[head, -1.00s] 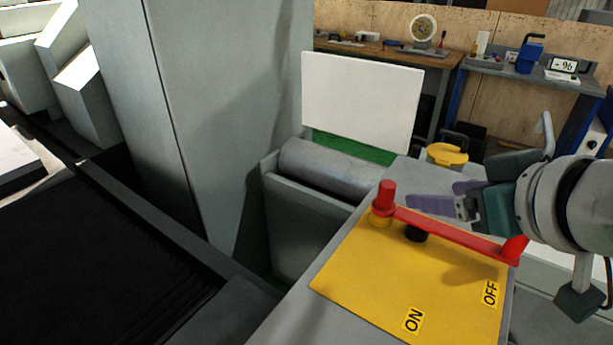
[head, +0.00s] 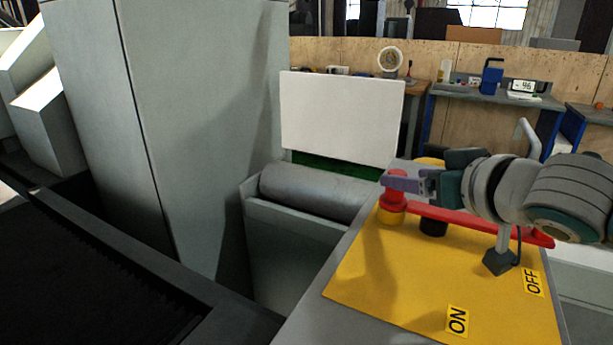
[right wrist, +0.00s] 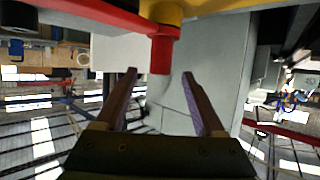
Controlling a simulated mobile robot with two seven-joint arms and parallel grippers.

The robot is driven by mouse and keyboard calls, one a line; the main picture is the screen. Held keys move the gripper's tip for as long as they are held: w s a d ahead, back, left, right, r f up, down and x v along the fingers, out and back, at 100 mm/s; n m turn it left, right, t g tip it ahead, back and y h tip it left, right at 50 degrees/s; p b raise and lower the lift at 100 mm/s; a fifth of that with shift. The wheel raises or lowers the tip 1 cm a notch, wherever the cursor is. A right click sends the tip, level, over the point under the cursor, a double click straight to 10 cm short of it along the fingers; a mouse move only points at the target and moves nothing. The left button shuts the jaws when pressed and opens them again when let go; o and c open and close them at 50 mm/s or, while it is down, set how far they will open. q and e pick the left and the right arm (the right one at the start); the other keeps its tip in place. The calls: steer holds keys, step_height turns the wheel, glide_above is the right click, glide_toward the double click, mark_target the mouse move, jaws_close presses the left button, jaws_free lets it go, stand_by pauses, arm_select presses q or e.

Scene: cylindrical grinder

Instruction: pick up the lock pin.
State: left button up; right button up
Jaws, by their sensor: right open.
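The lock pin (head: 397,198) looks like the red upright peg at the left end of the red lever bar (head: 455,218), above a yellow collar. In the right wrist view the red peg (right wrist: 161,55) hangs from the top, its free end between the two fingertips. My right gripper (head: 402,183) is at the peg's upper part in the head view, its purple fingers partly covering it. In the right wrist view the jaws (right wrist: 159,74) are open, with a gap on both sides of the peg. My left gripper is not in view.
The yellow panel (head: 400,270) carries ON and OFF labels and a black knob (head: 433,228). A grey roller (head: 315,192) lies to its left, below a white board (head: 340,115). A tall grey machine column (head: 205,130) stands further left. Workbenches line the back wall.

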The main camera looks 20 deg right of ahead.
mark_target(398, 172)
steer(key=shift+b+x, duration=0.3)
steer(key=shift+x, duration=2)
steer(key=shift+s+f, duration=0.1)
jaws_close()
